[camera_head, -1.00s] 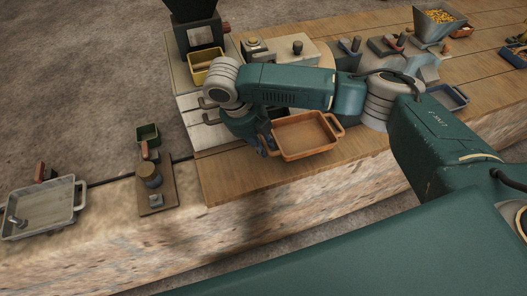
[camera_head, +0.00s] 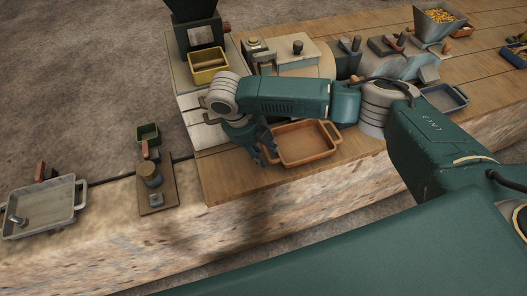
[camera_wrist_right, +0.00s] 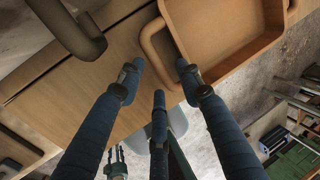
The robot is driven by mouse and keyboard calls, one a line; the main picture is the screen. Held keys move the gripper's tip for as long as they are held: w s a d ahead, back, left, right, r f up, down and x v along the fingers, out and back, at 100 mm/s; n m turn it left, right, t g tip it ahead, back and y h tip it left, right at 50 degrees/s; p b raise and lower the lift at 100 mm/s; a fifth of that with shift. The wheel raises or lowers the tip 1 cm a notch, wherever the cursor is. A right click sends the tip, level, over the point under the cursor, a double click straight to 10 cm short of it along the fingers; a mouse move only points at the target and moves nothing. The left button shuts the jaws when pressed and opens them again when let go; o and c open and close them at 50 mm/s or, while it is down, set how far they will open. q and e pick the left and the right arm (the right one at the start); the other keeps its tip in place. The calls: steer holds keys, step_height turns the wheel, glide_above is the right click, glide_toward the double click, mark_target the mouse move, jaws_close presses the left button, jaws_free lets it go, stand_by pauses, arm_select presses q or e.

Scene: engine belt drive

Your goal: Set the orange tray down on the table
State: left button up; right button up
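The orange tray (camera_head: 304,160) sits on the wooden table top (camera_head: 232,180) near its front edge in the head view, appearing level. It also shows at the top right of the right wrist view (camera_wrist_right: 215,68), its loop handle near the fingers. My right gripper (camera_head: 266,156) is just left of the tray at its handle. In the right wrist view its fingers (camera_wrist_right: 158,75) are spread, with the handle near the right-hand finger; I cannot tell whether they touch. My left gripper is not in view.
Left of the tray is a dark-hoppered machine (camera_head: 196,42) with a yellow bin (camera_head: 208,76) and pale handled fronts. A blue tray (camera_head: 443,97) stands to the right. A grey tray (camera_head: 42,212) lies far left. Bare wood lies in front of the orange tray.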

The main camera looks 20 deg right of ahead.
steer(key=b+v, duration=0.1)
steer(key=v, duration=1)
steer(key=shift+r, duration=0.2)
steer(key=shift+a+f, duration=0.1)
